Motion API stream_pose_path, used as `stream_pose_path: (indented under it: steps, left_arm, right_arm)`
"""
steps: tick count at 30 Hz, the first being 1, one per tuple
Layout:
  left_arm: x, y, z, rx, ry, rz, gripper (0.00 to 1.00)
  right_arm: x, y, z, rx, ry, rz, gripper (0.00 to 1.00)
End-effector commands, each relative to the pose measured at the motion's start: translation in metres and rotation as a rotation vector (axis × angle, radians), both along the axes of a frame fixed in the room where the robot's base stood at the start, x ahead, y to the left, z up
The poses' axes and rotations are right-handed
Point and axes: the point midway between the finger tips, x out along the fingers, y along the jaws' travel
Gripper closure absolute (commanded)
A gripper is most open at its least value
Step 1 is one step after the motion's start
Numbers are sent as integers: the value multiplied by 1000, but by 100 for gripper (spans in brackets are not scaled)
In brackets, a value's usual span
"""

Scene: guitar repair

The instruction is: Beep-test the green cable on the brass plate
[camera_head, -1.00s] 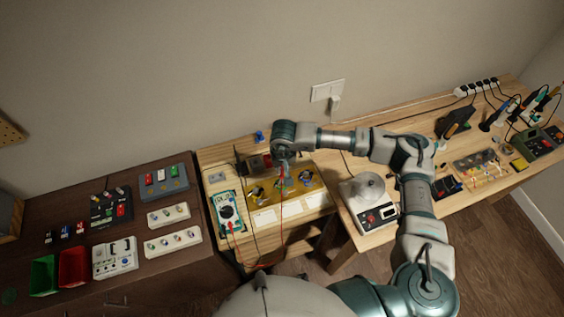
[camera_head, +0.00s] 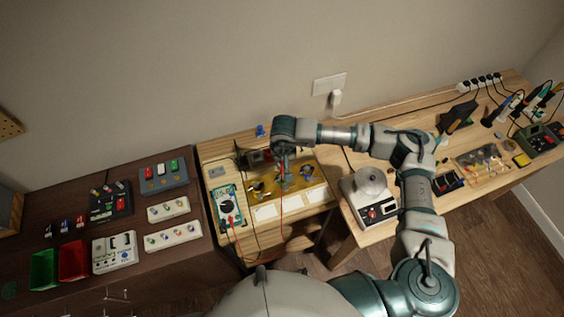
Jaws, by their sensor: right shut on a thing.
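The brass plate (camera_head: 318,194) lies on the light wooden bench, with small parts on it. My right gripper (camera_head: 284,178) points down over the plate's middle and is shut on a thin red probe (camera_head: 281,171). I cannot tell whether the probe tip touches anything. A teal multimeter (camera_head: 228,207) lies to the left of the plate, with a red lead at its lower end. The green cable cannot be made out; the gripper and wrist cover part of the plate. My left gripper is not in view.
A white-topped device (camera_head: 369,184) stands to the right. A dark table (camera_head: 130,240) at left holds a green bin (camera_head: 43,270), a red bin (camera_head: 73,260) and several switch boxes. Pale cards (camera_head: 291,202) lie in front of the plate. Loose leads hang over the bench front.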

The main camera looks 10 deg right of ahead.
Motion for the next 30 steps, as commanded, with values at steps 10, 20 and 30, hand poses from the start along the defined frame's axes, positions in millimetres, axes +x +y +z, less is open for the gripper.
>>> stream_pose_path:
  steps: [10, 20, 30]
  left_arm:
    - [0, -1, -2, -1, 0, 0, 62]
    - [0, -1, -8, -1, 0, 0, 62]
    - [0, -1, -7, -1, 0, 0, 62]
  right_arm:
    - [0, 0, 0, 0, -1, 0, 100]
    - [0, -1, 0, -1, -1, 1, 100]
    - [0, -1, 0, 0, -1, 0, 100]
